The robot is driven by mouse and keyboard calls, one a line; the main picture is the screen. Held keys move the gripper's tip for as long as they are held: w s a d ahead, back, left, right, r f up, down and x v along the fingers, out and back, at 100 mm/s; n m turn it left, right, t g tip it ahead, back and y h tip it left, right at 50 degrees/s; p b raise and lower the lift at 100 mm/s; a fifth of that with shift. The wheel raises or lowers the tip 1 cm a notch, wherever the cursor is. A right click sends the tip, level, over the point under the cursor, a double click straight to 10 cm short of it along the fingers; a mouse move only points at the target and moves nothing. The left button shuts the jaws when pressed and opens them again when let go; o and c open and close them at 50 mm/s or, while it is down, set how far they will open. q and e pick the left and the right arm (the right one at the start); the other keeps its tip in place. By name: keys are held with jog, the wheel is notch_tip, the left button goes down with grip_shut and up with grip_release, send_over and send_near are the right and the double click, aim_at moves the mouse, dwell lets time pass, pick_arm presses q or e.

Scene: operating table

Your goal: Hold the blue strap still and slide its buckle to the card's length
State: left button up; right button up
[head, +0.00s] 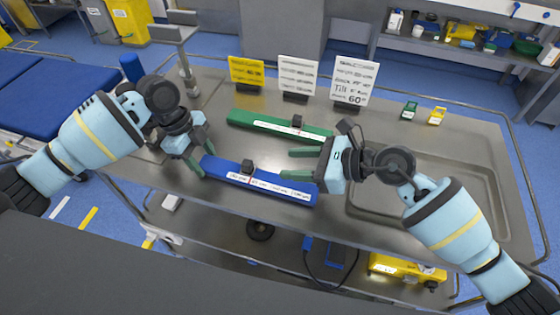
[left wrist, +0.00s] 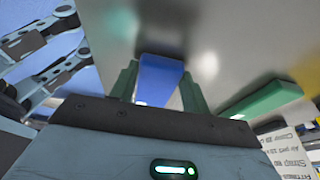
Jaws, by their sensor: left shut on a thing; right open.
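The blue strap (head: 275,191) lies along the front of the steel table, with a white printed scale on its front side. Its dark buckle (head: 247,166) sits on top, left of the middle. My left gripper (head: 202,165) is shut on the strap's left end; the left wrist view shows the blue strap (left wrist: 160,76) between its fingers. My right gripper (head: 288,164) is open and empty, fingers pointing left, right of the buckle and apart from it. Three cards stand at the back: yellow (head: 246,71), white (head: 297,75) and a larger white one (head: 354,80) reading "60".
A green strap (head: 270,124) with its own dark buckle (head: 297,121) lies behind the blue one. Small green (head: 409,111) and yellow (head: 437,116) items stand at the back right. A sunken basin (head: 440,205) fills the table's right side, under my right arm.

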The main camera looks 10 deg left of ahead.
jog(key=shift+d+r, duration=0.15)
jog(key=shift+d, duration=0.2)
pick_arm(q)
jog(key=o, duration=1.1)
jog(key=shift+c, duration=0.2)
jog(key=shift+r, duration=0.1)
jog(key=v, duration=1.2)
